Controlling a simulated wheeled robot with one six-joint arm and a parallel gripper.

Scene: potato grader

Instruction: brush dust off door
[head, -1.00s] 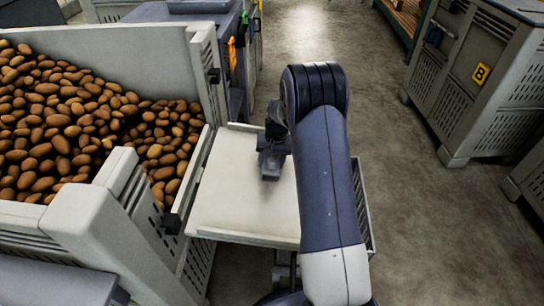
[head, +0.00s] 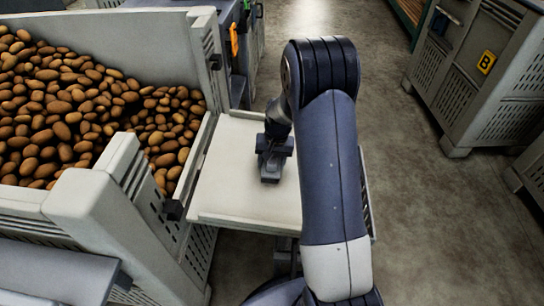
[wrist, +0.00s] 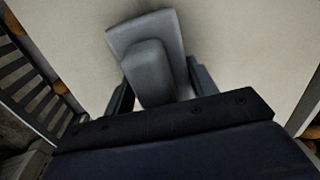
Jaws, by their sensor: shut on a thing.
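The door (head: 230,185) is a pale flat panel that lies folded out level from the front of the potato bin. My gripper (head: 273,150) is low over its right part, partly hidden behind my arm. In the wrist view my gripper (wrist: 160,88) is shut on a grey brush (wrist: 150,72), with one dark finger on each side. The brush's wide grey head lies on or just above the door (wrist: 235,45); I cannot tell if it touches. In the head view the brush (head: 271,172) is a small dark grey block. No dust can be made out on the door.
The bin (head: 95,205) full of potatoes (head: 60,115) stands to the left of the door. The concrete floor (head: 400,190) between is clear.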

